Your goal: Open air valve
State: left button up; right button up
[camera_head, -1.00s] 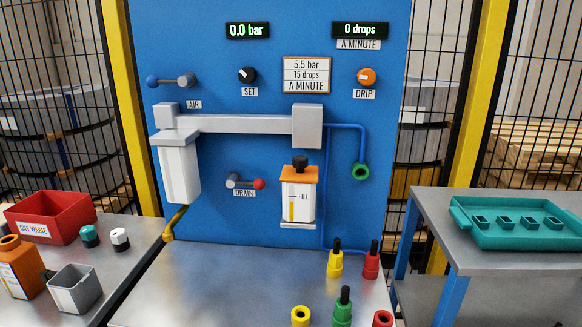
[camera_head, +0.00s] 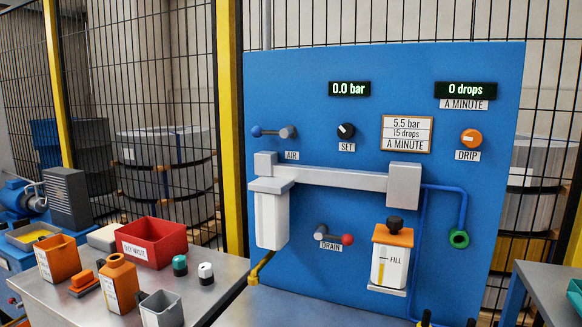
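The air valve (camera_head: 273,132) is on the upper left of the blue panel (camera_head: 310,75). It has a grey body on the right and a lever that points left, ending in a blue knob (camera_head: 256,131). The label AIR (camera_head: 292,155) is below it. The pressure display (camera_head: 349,89) reads 0.0 bar.
Below the air valve are a grey pipe block (camera_head: 335,178) and a drain valve (camera_head: 333,236) with a red knob. A side table at left holds a red oily waste bin (camera_head: 152,243), an orange bottle (camera_head: 118,284) and a grey cup (camera_head: 161,310). The space before the panel is clear.

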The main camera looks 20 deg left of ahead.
aim_at(256, 132)
jog(key=k, duration=0.5)
jog(key=u, duration=1.45)
jog(key=i, duration=1)
jog(key=z, duration=0.8)
